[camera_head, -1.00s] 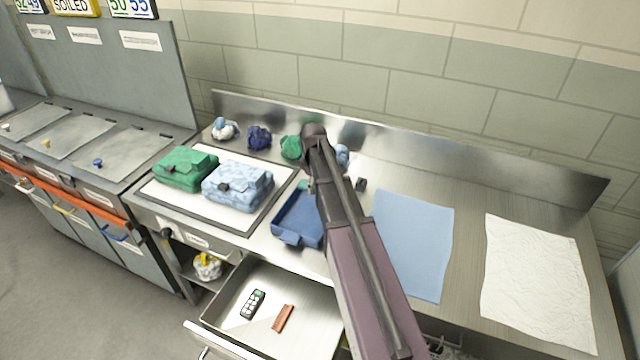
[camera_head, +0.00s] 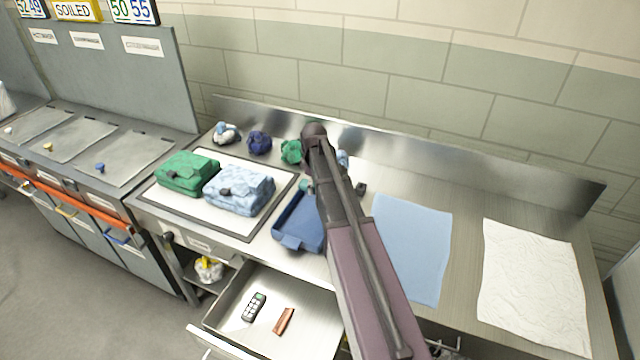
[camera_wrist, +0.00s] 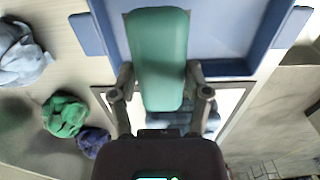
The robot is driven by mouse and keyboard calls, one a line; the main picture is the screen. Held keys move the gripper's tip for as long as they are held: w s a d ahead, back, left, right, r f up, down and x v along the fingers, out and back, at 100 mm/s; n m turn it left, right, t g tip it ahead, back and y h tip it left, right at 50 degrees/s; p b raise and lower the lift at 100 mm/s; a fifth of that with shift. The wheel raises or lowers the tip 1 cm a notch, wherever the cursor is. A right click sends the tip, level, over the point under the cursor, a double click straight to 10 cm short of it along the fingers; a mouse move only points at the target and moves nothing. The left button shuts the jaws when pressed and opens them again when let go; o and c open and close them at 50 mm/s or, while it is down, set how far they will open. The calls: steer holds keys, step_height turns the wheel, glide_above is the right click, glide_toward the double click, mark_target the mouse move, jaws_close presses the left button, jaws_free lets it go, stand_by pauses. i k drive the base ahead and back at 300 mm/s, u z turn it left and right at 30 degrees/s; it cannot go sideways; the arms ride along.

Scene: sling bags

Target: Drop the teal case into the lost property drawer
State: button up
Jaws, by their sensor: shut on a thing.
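The teal case (camera_wrist: 158,58) is held between the fingers of my gripper (camera_wrist: 160,92) in the wrist view. It is long with rounded ends, and the blue tray (camera_wrist: 215,30) lies beyond it. In the head view a small bit of teal (camera_head: 306,187) shows at the tray's upper end; my arm hides most of the gripper there. The open drawer (camera_head: 225,318) under the counter front holds a dark remote-like device (camera_head: 254,307) and a reddish-brown item (camera_head: 284,320).
A green bag (camera_head: 187,173) and a pale blue patterned bag (camera_head: 239,190) sit on a framed white mat. Several crumpled bundles lie along the back. A blue cloth (camera_head: 412,245) and a white cloth (camera_head: 533,285) lie to the right. The blue tray (camera_head: 297,222) stands beside my arm.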

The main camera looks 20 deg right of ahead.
mark_target(300, 316)
steer(key=z, duration=1)
steer(key=k, duration=1.2)
steer(key=u, duration=0.7)
